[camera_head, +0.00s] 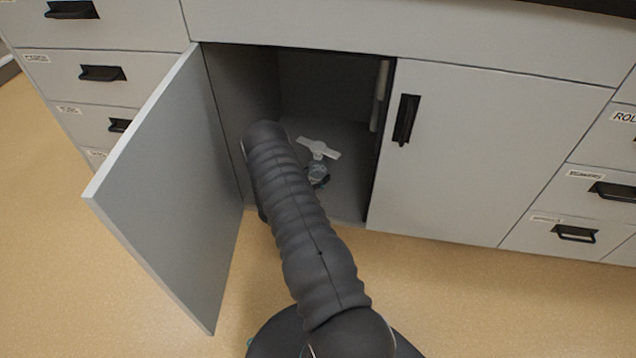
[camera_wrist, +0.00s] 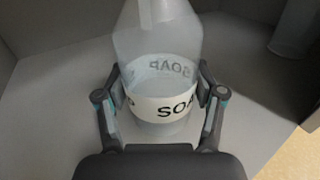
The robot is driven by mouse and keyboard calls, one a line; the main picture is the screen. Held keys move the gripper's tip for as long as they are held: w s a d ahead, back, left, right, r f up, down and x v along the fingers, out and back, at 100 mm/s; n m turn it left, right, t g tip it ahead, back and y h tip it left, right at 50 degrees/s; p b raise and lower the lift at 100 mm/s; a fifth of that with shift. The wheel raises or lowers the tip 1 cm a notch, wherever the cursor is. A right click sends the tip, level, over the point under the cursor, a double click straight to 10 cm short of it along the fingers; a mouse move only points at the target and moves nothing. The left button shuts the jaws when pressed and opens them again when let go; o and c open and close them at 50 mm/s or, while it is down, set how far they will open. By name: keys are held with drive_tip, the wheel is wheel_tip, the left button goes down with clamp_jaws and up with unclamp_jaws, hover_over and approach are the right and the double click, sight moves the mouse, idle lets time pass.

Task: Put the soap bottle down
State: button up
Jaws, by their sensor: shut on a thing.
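The soap bottle (camera_wrist: 160,50) is clear, with a white band reading SOAP. It stands upright between the two fingers of my gripper (camera_wrist: 162,98) in the wrist view, and the fingers press on the band from both sides. In the head view the bottle's white top (camera_head: 318,149) shows just right of my arm, inside the open cabinet (camera_head: 340,205). My arm hides most of my gripper there.
The cabinet's left door (camera_head: 165,190) stands wide open; its right door (camera_head: 480,150) is shut. A pale upright pipe (camera_head: 380,95) runs inside at the right, also seen in the wrist view (camera_wrist: 294,30). Cabinet floor around the bottle looks clear.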

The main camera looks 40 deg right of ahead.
drive_tip(key=shift+f, duration=1.95)
drive_tip(key=shift+f+b, duration=0.2)
drive_tip(key=shift+b, duration=0.15)
drive_tip(key=o, duration=1.7)
drive_tip(key=shift+c, duration=0.2)
drive_tip(key=shift+r, duration=0.1)
drive_tip(key=shift+a, duration=0.15)
drive_tip(key=shift+s+a, duration=0.2)
drive_tip(key=shift+a, duration=1)
drive_tip(key=shift+s+a, duration=0.25)
drive_tip(key=shift+a, duration=0.9)
drive_tip(key=shift+s+a, duration=0.2)
drive_tip(key=shift+a, duration=1)
drive_tip(key=shift+r, duration=0.1)
